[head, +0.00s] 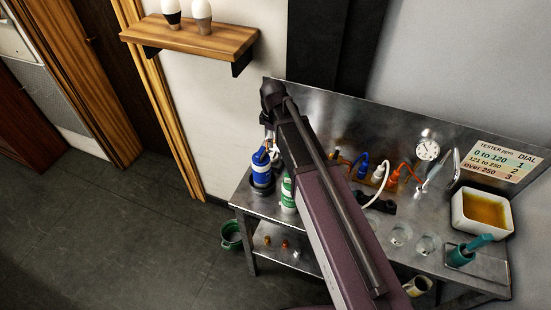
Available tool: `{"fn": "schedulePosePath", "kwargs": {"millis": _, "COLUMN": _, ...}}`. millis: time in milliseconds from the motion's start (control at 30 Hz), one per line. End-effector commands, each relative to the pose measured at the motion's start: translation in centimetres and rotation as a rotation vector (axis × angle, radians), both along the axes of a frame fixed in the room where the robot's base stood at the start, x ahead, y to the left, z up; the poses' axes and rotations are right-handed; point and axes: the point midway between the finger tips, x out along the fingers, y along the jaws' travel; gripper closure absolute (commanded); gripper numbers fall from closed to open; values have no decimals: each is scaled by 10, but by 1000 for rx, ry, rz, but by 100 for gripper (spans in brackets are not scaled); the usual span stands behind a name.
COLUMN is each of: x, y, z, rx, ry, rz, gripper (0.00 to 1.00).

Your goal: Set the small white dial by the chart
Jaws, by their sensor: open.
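The chart (497,160) at the right of the back panel reads "TESTER ppm, DIAL": 0 to 120 is 1, 121 to 250 is 2, over 250 is 3. A round white-faced dial or gauge (428,149) is on the panel left of it; its marks are too small to read. I cannot tell whether it is the small white dial. My gripper (268,146) points down at the bench's left end, over or beside a blue and white cylinder (261,169). It is open, its fingers small and partly hidden. Any contact is unclear.
The metal bench (427,262) holds a green and white bottle (288,193), coloured cables (363,164), clear cups (427,244), a white tub of amber liquid (481,212) and a teal-handled tool (471,249). A wooden shelf (190,37) with two bulbs is upper left. Floor at left is clear.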

Motion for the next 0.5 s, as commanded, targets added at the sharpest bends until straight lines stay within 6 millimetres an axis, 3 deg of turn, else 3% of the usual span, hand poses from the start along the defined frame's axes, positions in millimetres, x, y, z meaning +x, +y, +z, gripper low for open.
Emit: {"fn": "schedulePosePath", "kwargs": {"millis": 500, "x": 0, "y": 0, "z": -44, "rx": 0, "ry": 0, "rz": 0, "gripper": 13}}
